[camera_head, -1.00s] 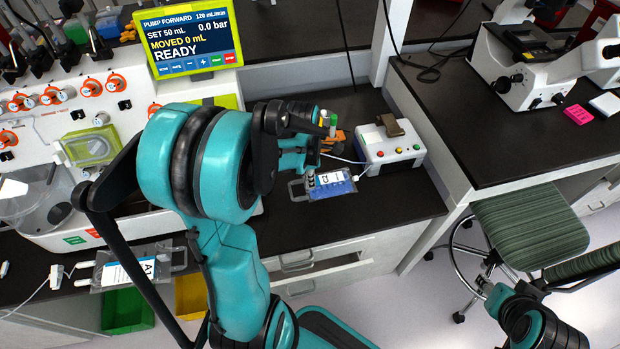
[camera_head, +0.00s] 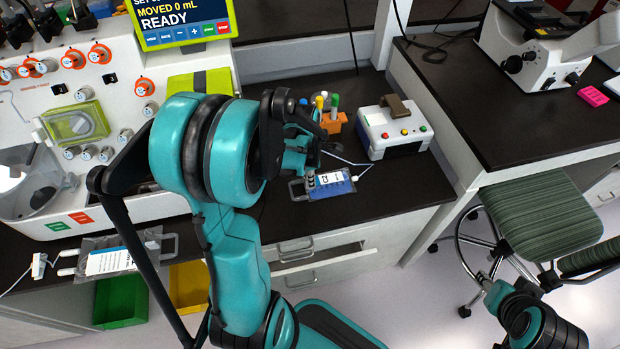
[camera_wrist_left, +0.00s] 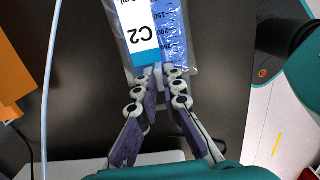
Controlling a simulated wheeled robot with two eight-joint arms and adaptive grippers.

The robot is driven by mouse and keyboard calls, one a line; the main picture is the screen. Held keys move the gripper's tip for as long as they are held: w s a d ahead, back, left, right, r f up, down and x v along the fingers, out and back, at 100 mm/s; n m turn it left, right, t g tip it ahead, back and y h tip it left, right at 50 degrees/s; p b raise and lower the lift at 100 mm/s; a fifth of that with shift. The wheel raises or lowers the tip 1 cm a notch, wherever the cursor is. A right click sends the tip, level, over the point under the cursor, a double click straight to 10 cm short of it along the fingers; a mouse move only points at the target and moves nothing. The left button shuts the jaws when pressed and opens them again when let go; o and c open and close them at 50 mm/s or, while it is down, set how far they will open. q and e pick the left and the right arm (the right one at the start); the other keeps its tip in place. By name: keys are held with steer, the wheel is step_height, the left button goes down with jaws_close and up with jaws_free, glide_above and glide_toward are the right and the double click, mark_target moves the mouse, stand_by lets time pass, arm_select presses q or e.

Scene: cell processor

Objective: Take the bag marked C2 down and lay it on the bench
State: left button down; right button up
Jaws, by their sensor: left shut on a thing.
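The C2 bag (camera_head: 331,184) is a clear pouch of blue liquid with a white and blue label. The mark C2 reads on the bag in the left wrist view (camera_wrist_left: 146,38). My left gripper (camera_head: 308,180) is shut on one end of the bag; its fingertips pinch that end in the left wrist view (camera_wrist_left: 158,80). The bag appears flat, over the dark bench (camera_head: 400,184) near its front edge. I cannot tell whether it touches the bench. My right gripper is out of view; part of the right arm shows at bottom right.
A white box with coloured buttons (camera_head: 376,144) and an orange tube rack (camera_head: 333,124) stand behind the bag. Another labelled bag (camera_head: 112,262) is at the left front edge. A drawer (camera_head: 318,262) is partly open below. A green stool (camera_head: 540,215) stands right.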

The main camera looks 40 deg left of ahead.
arm_select(q)
steer(key=c, duration=1.6)
jaws_free()
steer(key=shift+r, duration=0.1)
step_height(320, 180, up, 12)
steer(key=s+d+m+t, duration=0.2)
steer(key=d+m, duration=0.3)
steer(key=m, duration=0.4)
steer(key=s+d+r+m+t, duration=0.1)
steer(key=d+m, duration=0.3)
steer(key=m, duration=0.5)
steer(key=s+d+m+t, duration=0.3)
steer(key=d+m, duration=0.2)
steer(key=m, duration=0.5)
steer(key=shift+s+d+r+t+y, duration=0.2)
steer(key=shift+d+t+y, duration=0.1)
